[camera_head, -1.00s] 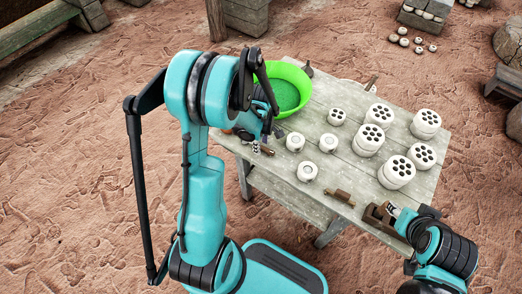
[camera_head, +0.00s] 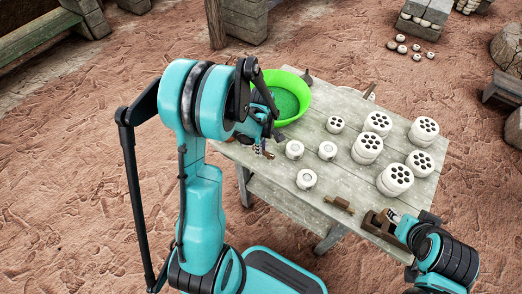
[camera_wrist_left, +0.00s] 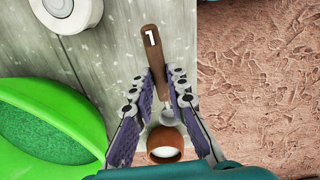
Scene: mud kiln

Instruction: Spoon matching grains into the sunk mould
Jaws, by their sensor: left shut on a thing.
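My left gripper (camera_wrist_left: 160,90) is shut on a spoon (camera_wrist_left: 152,60) with a brown handle marked "1". The spoon's metal end points down toward a small brown round cup (camera_wrist_left: 165,140) with pale contents, just beyond the fingers. A green bowl (camera_head: 300,116) holding green grains (camera_wrist_left: 35,135) stands to the left in the wrist view. In the head view my left gripper (camera_head: 262,148) is at the table's left edge. Small white round moulds (camera_head: 306,179) stand on the table; I cannot tell which is sunk. My right gripper (camera_head: 393,215) is by a brown wooden block; its jaws are unclear.
Several white cylinders with dark holes (camera_head: 395,180) stand on the right of the wooden table (camera_head: 300,205). The brown block (camera_head: 376,226) and a small brown piece (camera_head: 339,203) lie near its front edge. Bare red ground surrounds the table.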

